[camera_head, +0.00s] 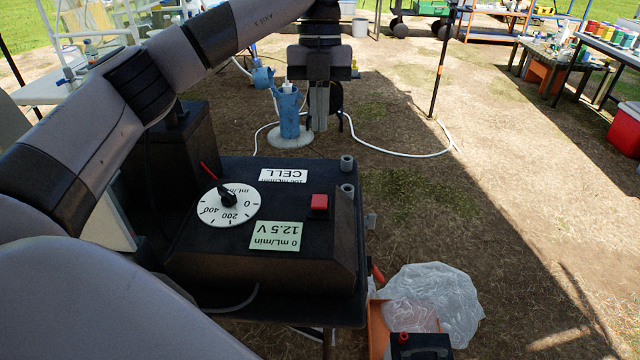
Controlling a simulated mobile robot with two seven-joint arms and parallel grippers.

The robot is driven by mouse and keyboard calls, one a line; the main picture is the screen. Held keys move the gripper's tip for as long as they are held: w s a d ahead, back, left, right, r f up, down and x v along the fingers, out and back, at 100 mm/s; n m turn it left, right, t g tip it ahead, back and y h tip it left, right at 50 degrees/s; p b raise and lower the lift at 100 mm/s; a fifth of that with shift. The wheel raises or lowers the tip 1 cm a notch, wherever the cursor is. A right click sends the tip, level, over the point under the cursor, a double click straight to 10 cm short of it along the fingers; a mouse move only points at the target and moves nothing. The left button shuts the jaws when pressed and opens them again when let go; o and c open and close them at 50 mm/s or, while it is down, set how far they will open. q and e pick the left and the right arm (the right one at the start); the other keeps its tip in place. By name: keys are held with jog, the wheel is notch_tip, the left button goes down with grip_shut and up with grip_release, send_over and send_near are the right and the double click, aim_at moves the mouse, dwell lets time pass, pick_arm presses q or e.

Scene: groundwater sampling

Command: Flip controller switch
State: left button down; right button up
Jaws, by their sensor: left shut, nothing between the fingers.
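The controller (200,258) is a black box on a dark stand, left of the picture's middle. A white label reads "CELL" (283,175), and a pale green one reads "12.5 V" and "0 mL/min" (276,236); both appear upside down. My left gripper (318,128) points down beyond the controller's far edge, above the red switch in the picture and apart from it. It is shut and empty. My right gripper is out of view.
A blue wellhead (289,112) on a round pale base stands close to the left gripper. A white hose (405,154) runs over the dirt. A clear plastic bag (440,295) lies by an orange container (378,330) at the bottom. Tables stand at the far right.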

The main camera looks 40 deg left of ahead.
aim_at(319, 203)
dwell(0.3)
pick_arm(q)
jog(key=f, duration=0.4)
jog(key=s+d+f+b, duration=0.1)
jog(key=f, duration=0.4)
jog(key=s+f+b, duration=0.1)
jog(key=f, duration=0.3)
jog(key=shift+s+d+f, duration=0.15)
jog(key=shift+s+f, duration=0.05)
jog(key=shift+f, duration=0.15)
jog(key=shift+w+f, duration=0.1)
jog(key=shift+w, duration=0.05)
